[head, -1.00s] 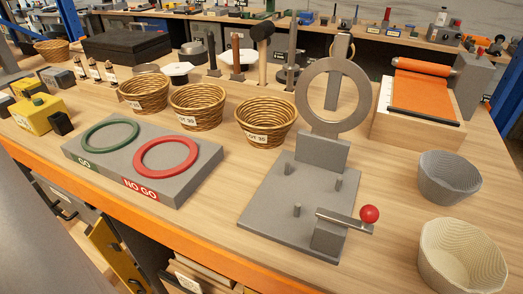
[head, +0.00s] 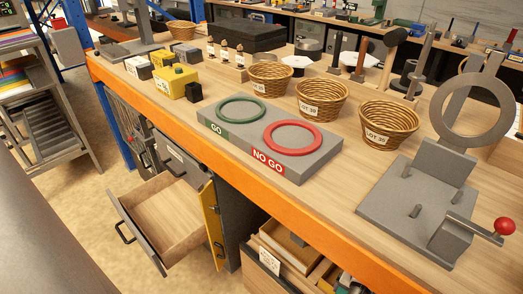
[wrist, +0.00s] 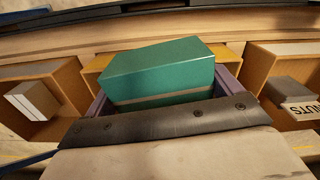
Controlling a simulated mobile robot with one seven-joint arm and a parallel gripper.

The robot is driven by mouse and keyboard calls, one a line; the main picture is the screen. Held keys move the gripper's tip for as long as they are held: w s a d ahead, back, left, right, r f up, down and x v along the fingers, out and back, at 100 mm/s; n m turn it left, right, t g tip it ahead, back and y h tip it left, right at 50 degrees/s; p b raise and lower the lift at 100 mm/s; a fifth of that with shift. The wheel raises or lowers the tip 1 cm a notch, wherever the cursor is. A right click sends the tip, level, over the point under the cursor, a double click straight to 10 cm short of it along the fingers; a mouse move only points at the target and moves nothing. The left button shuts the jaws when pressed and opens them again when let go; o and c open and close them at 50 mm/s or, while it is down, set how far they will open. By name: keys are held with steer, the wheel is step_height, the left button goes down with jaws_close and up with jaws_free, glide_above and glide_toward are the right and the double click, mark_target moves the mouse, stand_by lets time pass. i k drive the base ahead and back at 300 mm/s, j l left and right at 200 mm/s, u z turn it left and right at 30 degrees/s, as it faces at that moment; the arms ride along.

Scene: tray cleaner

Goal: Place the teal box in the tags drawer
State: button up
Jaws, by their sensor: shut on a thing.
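The teal box (wrist: 158,70), with a pale band low on its side, fills the middle of the wrist view. My gripper (wrist: 160,88) is shut on it, with a finger on each side; the fingertips are mostly hidden. My gripper is out of the head view. An open, empty wooden drawer (head: 160,215) with a grey front sticks out below the bench at lower left. A second open drawer (head: 265,258) at bottom centre bears a white label and holds several things. I cannot read which drawer is for tags.
A yellow panel (head: 212,222) stands upright beside the empty drawer. The orange bench edge (head: 250,190) runs above the drawers. A rack (head: 45,110) is at far left. Wooden bins (wrist: 280,85), one marked NUTS, lie around the box in the wrist view.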

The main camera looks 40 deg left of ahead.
mark_target(173, 224)
steer(key=k+u, duration=0.2)
steer(key=u, duration=0.15)
steer(key=k+j+u, duration=0.2)
steer(key=u, duration=0.15)
